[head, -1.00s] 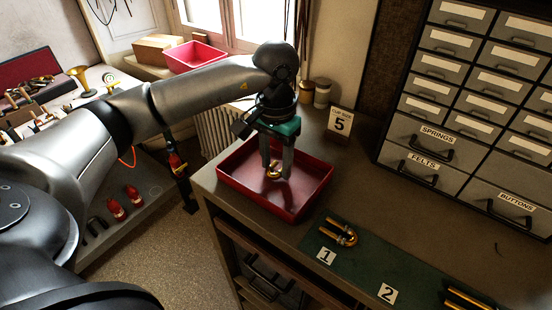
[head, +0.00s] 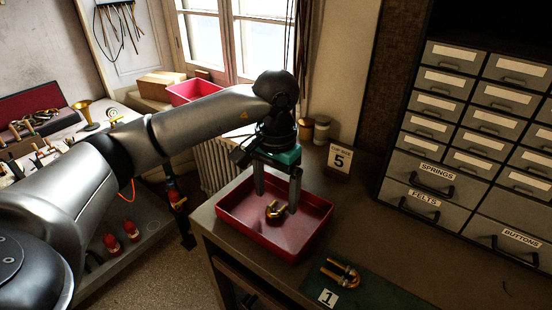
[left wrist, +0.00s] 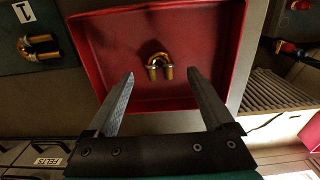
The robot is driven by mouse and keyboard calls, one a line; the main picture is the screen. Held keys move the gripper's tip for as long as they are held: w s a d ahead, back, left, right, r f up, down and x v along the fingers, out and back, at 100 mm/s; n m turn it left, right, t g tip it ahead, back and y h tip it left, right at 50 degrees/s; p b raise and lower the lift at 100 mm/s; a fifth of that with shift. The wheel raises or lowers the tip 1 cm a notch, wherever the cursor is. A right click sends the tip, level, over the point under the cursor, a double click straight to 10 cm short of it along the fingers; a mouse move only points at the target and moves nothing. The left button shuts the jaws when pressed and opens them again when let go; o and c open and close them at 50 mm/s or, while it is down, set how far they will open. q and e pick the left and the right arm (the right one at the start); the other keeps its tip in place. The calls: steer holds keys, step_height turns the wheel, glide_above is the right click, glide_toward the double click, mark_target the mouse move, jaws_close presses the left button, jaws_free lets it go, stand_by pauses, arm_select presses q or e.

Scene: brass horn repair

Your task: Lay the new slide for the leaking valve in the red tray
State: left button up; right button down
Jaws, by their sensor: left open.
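A brass U-shaped slide (head: 275,211) lies in the red tray (head: 310,240) on the cabinet top. In the left wrist view the slide (left wrist: 159,66) rests on the floor of the tray (left wrist: 200,30), clear of the walls. My left gripper (head: 276,203) is above the tray with its fingers spread. In the left wrist view the fingers (left wrist: 162,80) are apart and nothing is between them. Another U-shaped slide (head: 340,271) lies on the green mat beside the number 1 card (head: 327,298). My right gripper is not in view.
A card with a 5 (head: 339,160) stands behind the tray. A drawer cabinet (head: 470,150) with labels such as SPRINGS and FELTS fills the right. Another red tray (head: 195,92) sits by the window.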

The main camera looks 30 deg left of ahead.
arm_select(q)
step_height(320, 180, up, 13)
stand_by(0.4)
stand_by(0.7)
